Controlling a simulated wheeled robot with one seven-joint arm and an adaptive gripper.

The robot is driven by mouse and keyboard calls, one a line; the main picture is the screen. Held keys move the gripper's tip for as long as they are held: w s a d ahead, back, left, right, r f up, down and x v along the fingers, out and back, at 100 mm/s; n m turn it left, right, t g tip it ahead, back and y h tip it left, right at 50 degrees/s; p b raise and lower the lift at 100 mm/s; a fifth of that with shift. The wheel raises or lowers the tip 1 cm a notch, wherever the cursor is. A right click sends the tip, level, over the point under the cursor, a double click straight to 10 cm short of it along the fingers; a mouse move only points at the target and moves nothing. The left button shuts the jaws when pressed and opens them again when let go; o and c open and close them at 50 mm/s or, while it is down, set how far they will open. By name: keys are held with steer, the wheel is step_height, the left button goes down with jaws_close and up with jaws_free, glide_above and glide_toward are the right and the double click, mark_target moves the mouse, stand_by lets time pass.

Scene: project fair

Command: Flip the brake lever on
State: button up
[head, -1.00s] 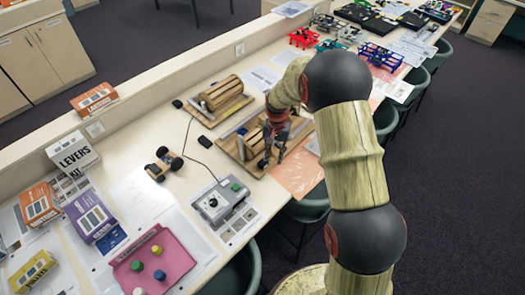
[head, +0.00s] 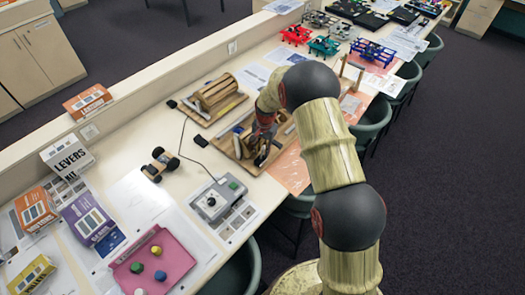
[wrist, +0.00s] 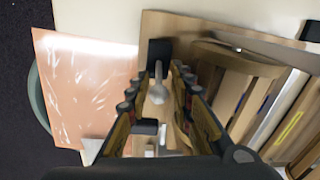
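A small grey lever (wrist: 158,88) with a rounded end, likely the brake lever, shows in the wrist view on a dark mount at the edge of a wooden board (wrist: 185,25). My gripper (wrist: 157,90) is open, with one finger on each side of the lever. I cannot tell whether either finger touches it. In the head view my gripper (head: 262,150) is low over the same wooden board (head: 228,146), and it hides the lever there. A round wooden drum part (wrist: 238,60) is just right of the fingers in the wrist view.
A second board with a wooden drum (head: 216,92) stands behind. A grey control box (head: 212,203) and a small wheeled cart (head: 160,164) are to the left. An orange sheet (wrist: 85,90) lies beside the board. Chairs line the table's front edge.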

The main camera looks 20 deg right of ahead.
steer(key=shift+f, duration=0.4)
steer(key=shift+c, duration=0.4)
jaws_close()
